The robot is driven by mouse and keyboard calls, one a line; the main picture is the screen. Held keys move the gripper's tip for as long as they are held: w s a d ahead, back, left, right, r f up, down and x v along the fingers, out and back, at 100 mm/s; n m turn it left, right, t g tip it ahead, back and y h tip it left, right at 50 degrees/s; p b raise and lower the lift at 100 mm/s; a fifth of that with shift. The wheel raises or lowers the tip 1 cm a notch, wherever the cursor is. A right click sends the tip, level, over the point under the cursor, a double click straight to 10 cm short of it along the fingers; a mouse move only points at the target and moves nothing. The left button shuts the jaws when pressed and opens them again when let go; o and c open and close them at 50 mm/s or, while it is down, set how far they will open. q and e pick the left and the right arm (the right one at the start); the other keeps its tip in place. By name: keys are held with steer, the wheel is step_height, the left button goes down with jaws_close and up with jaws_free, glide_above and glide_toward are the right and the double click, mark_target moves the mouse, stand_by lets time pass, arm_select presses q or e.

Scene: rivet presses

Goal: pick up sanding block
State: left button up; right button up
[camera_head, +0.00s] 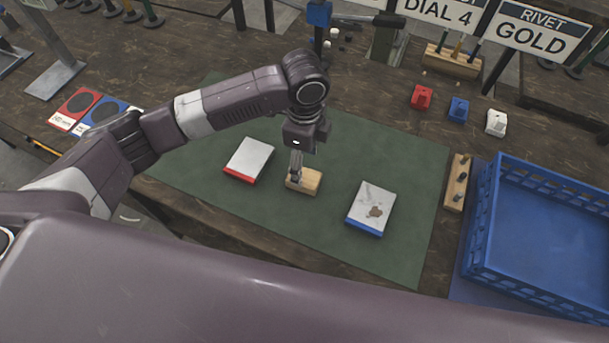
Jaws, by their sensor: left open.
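A small light-wood block (312,183), which looks like the sanding block, lies on the green mat (300,240) between two white-topped plates. My left gripper (296,172) points down at the block's left part. Its fingers are open and overlap the block in the picture. I cannot tell whether they touch it. The fingers hide part of the block's left side. My right gripper is not in view.
A red-edged plate (249,160) lies left of the block and a blue-edged plate (371,208) right of it. A wooden peg strip (456,184) and a blue crate (550,181) stand at the right. The front of the mat is clear.

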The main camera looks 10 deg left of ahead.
mark_target(304, 176)
arm_select(q)
steer(key=shift+s+f, duration=0.1)
steer(key=shift+f, duration=0.4)
steer(key=f, duration=0.1)
steer(key=f+p, duration=0.1)
steer(key=f, duration=0.1)
steer(key=shift+s+f, duration=0.3)
steer(key=shift+f+p, duration=0.3)
steer(key=shift+f, duration=0.3)
steer(key=shift+c, duration=0.9)
steer(key=c, duration=1.1)
steer(key=shift+r, duration=0.1)
step_height(304, 176, up, 20)
steer(key=shift+f+b, duration=0.1)
steer(key=shift+b, duration=0.95)
